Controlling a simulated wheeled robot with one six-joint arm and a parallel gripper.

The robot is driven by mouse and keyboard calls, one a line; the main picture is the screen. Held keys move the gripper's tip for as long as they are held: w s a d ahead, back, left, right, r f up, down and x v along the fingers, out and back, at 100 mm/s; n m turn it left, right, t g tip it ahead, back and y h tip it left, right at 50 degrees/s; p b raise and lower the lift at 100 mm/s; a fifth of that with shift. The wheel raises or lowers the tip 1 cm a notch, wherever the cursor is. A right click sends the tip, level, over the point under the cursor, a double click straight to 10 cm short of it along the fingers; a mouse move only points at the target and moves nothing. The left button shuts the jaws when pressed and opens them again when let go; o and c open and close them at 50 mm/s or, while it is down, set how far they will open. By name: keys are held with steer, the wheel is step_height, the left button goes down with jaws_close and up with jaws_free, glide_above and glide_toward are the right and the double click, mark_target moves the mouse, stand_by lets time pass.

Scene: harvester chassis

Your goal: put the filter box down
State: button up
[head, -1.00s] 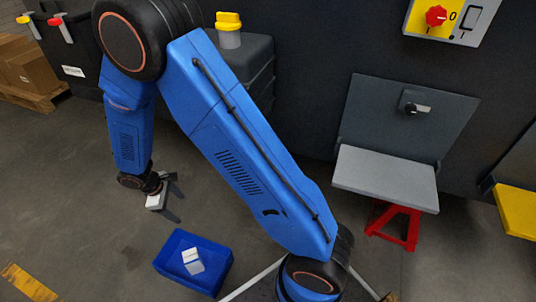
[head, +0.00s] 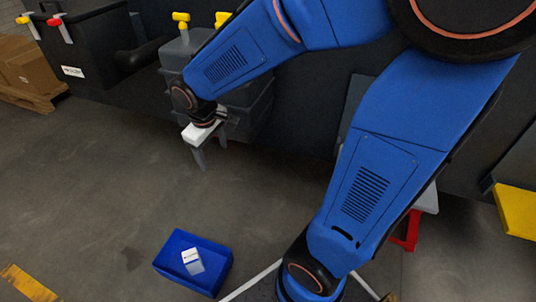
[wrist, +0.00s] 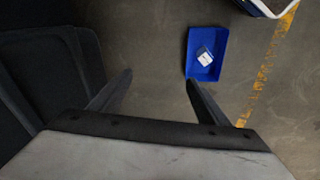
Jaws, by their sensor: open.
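The filter box (head: 193,260) is a small white carton with a dark mark on its label. It lies inside the blue bin (head: 165,271) on the floor, and it also shows in the wrist view (wrist: 205,57) within the bin (wrist: 221,38). My gripper (head: 215,156) is open and empty, with its two fingers apart. It hangs in front of the dark grey stepped housing, well above and behind the bin. In the wrist view the fingers (wrist: 157,82) have only floor between them.
The dark grey housing (head: 262,112) with yellow-topped fittings (head: 181,19) stands close behind my gripper. A yellow block (head: 518,211) and part of a red stand (head: 408,235) are at right. Boxes on a pallet (head: 30,70) are at far left. Open floor surrounds the bin.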

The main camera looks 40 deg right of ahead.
steer(key=s+d+r+m+t, duration=0.1)
steer(key=s+d+r+m, duration=0.1)
steer(key=s, duration=0.7)
steer(key=s+d+r+m+t+y, duration=0.1)
steer(key=s+d+r+m, duration=0.2)
steer(key=s+d+r, duration=0.2)
steer(key=shift+s+d+r+t, duration=0.15)
steer(key=shift+s+r+t, duration=0.25)
steer(key=shift+s+r, duration=1.25)
steer(key=shift+s+f, duration=0.5)
steer(key=shift+f, duration=0.05)
